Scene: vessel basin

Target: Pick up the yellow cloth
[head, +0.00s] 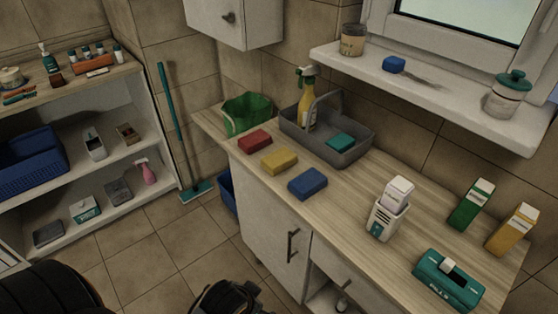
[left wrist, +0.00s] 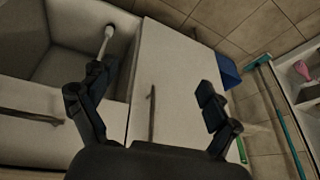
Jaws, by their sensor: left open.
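The yellow cloth (head: 279,160) is a folded block lying flat on the wooden counter (head: 350,205) in the head view. It lies between a red cloth (head: 254,140) and a blue cloth (head: 307,183), apart from both. My left gripper (left wrist: 155,92) is open and empty in the left wrist view, with a white cabinet door and its dark handle (left wrist: 152,112) beyond the fingers. A black part of my left arm shows at the bottom of the head view, well below the cloth. The yellow cloth is not visible in the left wrist view. My right gripper is in neither view.
A grey caddy (head: 350,155) with a yellow spray bottle (head: 308,105) and a green bucket (head: 248,113) stand behind the cloths. A white container (head: 388,220) and a teal box (head: 447,280) stand to the right. A blue bin (head: 228,190) is on the floor beside the cabinet.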

